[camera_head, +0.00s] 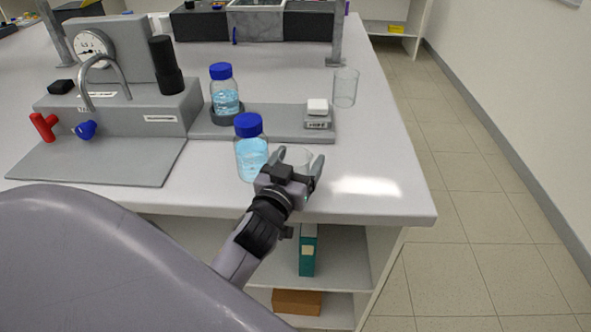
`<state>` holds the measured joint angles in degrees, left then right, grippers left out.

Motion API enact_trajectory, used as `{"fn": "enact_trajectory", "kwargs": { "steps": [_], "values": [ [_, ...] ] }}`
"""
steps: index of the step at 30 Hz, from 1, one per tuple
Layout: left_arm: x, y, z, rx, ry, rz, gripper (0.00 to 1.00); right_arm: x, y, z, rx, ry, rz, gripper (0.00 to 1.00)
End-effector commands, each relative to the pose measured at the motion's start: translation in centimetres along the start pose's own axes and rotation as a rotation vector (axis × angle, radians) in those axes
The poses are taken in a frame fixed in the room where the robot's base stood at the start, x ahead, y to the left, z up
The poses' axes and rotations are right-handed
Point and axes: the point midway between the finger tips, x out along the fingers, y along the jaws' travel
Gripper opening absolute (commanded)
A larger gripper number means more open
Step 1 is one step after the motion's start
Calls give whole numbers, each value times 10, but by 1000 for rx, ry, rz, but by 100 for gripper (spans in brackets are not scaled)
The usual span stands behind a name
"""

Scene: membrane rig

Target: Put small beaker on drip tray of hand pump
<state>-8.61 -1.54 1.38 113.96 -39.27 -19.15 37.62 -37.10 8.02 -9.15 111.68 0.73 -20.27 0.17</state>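A small clear glass beaker (298,156) is near the front edge of the bench, partly hidden by my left gripper. My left gripper (299,160) has its fingers spread, one on each side of this beaker; contact with the glass is not clear. The hand pump (122,112) is a grey unit at the left with a gauge, a curved spout, and red and blue knobs. Its flat grey drip tray (95,162) lies in front of it, with nothing on it. My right gripper is not in view.
A blue-capped bottle (251,155) stands close left of my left gripper, between it and the tray. Another bottle (225,95) stands on a grey plate with a small scale (318,115). A larger beaker (345,87) stands behind. The bench's right front is clear.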

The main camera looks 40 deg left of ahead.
Motion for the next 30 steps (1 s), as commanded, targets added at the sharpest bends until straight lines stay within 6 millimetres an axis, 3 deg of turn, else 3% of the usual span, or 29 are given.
{"fn": "enact_trajectory", "kwargs": {
  "steps": [1, 3, 5, 6, 17, 23, 30],
  "values": [
    [0, 0, 0, 0, 0, 0, 61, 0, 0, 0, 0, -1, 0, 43],
    [0, 0, 0, 0, 0, 0, 38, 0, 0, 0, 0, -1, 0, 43],
    [0, 0, 0, 0, 0, 0, 37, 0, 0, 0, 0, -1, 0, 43],
    [0, 0, 0, 0, 0, 0, 32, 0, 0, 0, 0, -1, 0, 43],
    [0, 0, -10, -2, 3, 0, 32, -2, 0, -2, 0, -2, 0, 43],
    [0, 1, -40, -1, 6, 1, 32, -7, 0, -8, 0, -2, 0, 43],
    [0, 2, -101, -1, 9, 1, 32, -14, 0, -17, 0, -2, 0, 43]
  ]
}}
